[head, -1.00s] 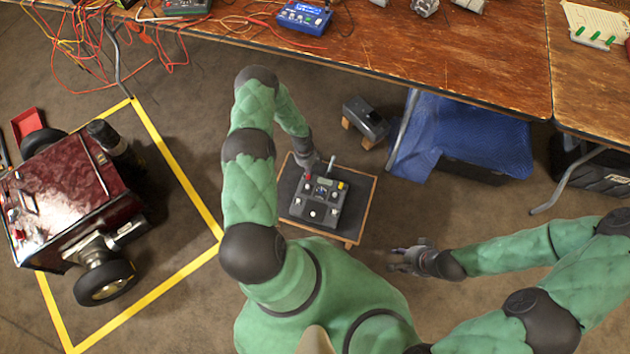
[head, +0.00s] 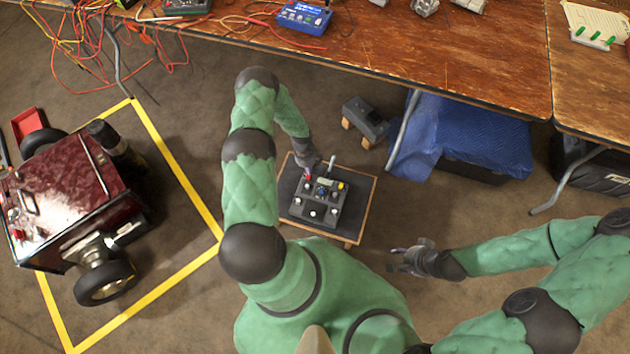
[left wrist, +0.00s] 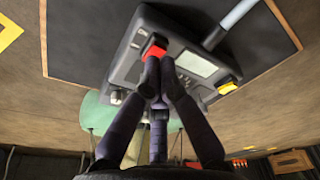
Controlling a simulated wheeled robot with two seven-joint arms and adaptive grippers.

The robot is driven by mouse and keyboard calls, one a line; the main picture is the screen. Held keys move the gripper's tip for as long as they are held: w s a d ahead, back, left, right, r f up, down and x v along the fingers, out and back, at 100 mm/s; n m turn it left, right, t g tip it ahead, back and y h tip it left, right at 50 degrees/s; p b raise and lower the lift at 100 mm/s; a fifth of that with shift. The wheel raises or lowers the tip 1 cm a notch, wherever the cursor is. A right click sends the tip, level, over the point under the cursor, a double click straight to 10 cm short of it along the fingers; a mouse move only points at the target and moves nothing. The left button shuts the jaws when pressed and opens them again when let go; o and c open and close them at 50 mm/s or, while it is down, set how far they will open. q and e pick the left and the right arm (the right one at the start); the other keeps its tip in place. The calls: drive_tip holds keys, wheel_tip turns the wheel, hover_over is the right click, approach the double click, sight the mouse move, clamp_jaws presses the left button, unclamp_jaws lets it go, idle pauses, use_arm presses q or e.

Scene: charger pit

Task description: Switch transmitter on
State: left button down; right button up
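The transmitter (head: 319,202) is a dark grey box with knobs, a small screen, a red switch (left wrist: 154,47) and a yellow button. It lies on a small wood-edged stand with a dark top (head: 361,197). My left gripper (head: 312,173) is over its upper left part. In the left wrist view, the fingertips of my left gripper (left wrist: 159,82) are close together at the red switch. They seem to touch its near edge, though contact is not certain. My right gripper (head: 396,260) is apart from the transmitter, to its lower right, with its fingers spread and nothing between them.
A dark red wheeled robot (head: 65,195) stands inside a yellow floor outline (head: 176,155) at left. A wooden workbench (head: 450,45) with wires and a blue box (head: 304,17) runs along the top. A grey device (head: 365,120) and blue cloth (head: 480,135) are below it.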

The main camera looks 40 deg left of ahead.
use_arm(q)
drive_tip(key=shift+f, duration=0.85)
idle(0.5)
drive_tip(key=shift+r, duration=0.1)
drive_tip(key=shift+r+p, duration=1.95)
drive_tip(key=shift+r, duration=1.5)
drive_tip(key=s+d+r+n+h+p, duration=0.1)
drive_tip(key=d+r+n, duration=0.25)
drive_tip(key=d, duration=0.25)
drive_tip(key=s+d+r+n, duration=0.2)
drive_tip(key=d+r+n, duration=0.15)
drive_tip(key=d, duration=0.25)
drive_tip(key=s+d+r+n+h+p, duration=0.1)
drive_tip(key=d+r+n, duration=0.25)
drive_tip(key=d, duration=0.35)
drive_tip(key=s+d+r+n+p, duration=0.1)
drive_tip(key=s+d+r+n, duration=0.6)
drive_tip(key=n, duration=0.5)
drive_tip(key=s+r, duration=0.2)
drive_tip(key=s, duration=0.1)
drive_tip(key=shift+s+d+t, duration=0.15)
drive_tip(key=shift+d+t, duration=0.05)
drive_tip(key=shift+t, duration=0.2)
